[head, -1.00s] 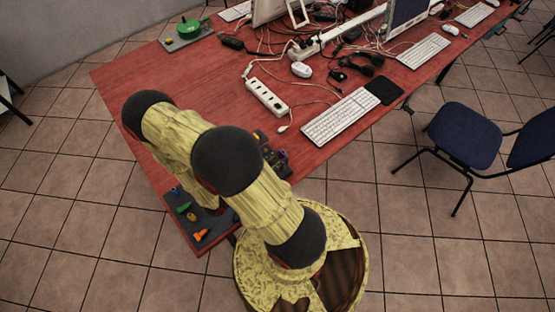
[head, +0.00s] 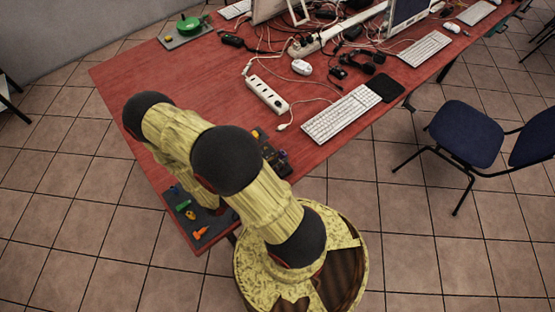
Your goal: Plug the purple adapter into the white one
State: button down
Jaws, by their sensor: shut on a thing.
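My gripper is hidden behind my own arm in the head view, so its fingers and anything in them cannot be seen. No purple adapter can be made out with certainty. A small bluish-purple piece (head: 283,154) shows in the dark tray right of my arm. A small white block (head: 301,67), possibly an adapter, lies on the red table (head: 150,75) behind the white power strip (head: 267,95). I cannot tell which white thing is the white adapter.
A dark mat (head: 217,229) at the near table corner holds small green, yellow and orange pieces. A keyboard (head: 342,113), mouse pad (head: 385,90) and tangled cables fill the right and back. A green object (head: 188,25) sits far left. The left table area is bare. A chair (head: 466,135) stands right.

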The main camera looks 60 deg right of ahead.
jog(key=shift+f, duration=0.15)
jog(key=c, duration=1.4)
grip_release()
jog(key=shift+a, duration=0.1)
jog(key=v, duration=1.1)
jog(key=shift+w+a, duration=0.15)
jog(key=shift+a, duration=0.25)
